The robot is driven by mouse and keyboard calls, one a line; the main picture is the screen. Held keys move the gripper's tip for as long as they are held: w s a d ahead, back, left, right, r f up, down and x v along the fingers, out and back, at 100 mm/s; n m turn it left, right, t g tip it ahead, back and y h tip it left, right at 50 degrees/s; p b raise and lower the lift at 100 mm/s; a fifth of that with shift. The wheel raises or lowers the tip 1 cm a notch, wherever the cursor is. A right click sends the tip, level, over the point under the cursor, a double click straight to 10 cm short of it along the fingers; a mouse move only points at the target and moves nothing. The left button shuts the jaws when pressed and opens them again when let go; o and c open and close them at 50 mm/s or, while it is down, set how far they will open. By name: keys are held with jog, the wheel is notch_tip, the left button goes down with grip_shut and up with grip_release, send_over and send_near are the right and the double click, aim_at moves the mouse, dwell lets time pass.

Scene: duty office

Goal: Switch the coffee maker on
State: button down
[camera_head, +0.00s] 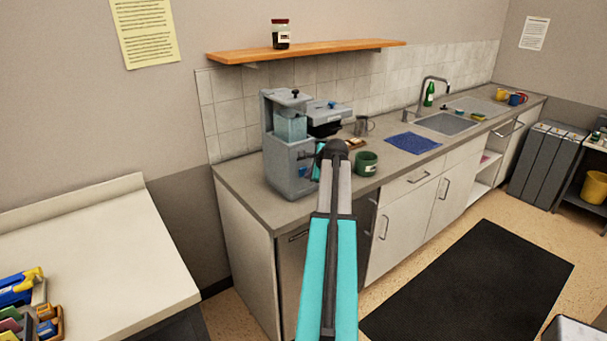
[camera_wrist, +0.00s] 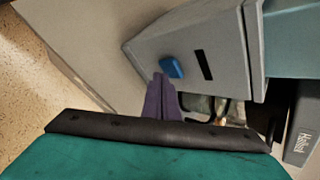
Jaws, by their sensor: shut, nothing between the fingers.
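The coffee maker (camera_head: 284,168) is a grey machine with a clear water tank, standing at the near left end of the counter. In the wrist view its grey body (camera_wrist: 215,35) fills the upper middle, with a blue switch (camera_wrist: 172,67) and a dark slot beside it. My gripper (camera_wrist: 161,80) is shut and empty, its purple fingertips right by the switch's lower left edge. I cannot tell whether they touch it. In the head view my arm hides the gripper and the machine's right side.
A green mug (camera_head: 366,163) stands on the counter (camera_head: 245,193) right of my arm, with a metal jug (camera_head: 362,126) behind it. A blue mat (camera_head: 413,143) and the sink lie farther right. A wooden shelf (camera_head: 350,47) with a jar hangs above.

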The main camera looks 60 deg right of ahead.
jog(key=shift+w+d, duration=0.1)
jog(key=shift+w, duration=0.25)
dwell(0.7)
jog(key=shift+s, duration=0.15)
jog(key=shift+s+a, duration=0.3)
jog(key=shift+s, duration=0.4)
jog(key=shift+p, duration=0.3)
jog(key=s+a, duration=0.2)
jog(key=s, duration=0.3)
jog(key=shift+s+p, duration=0.35)
jog(key=shift+p, duration=0.1)
dwell(0.7)
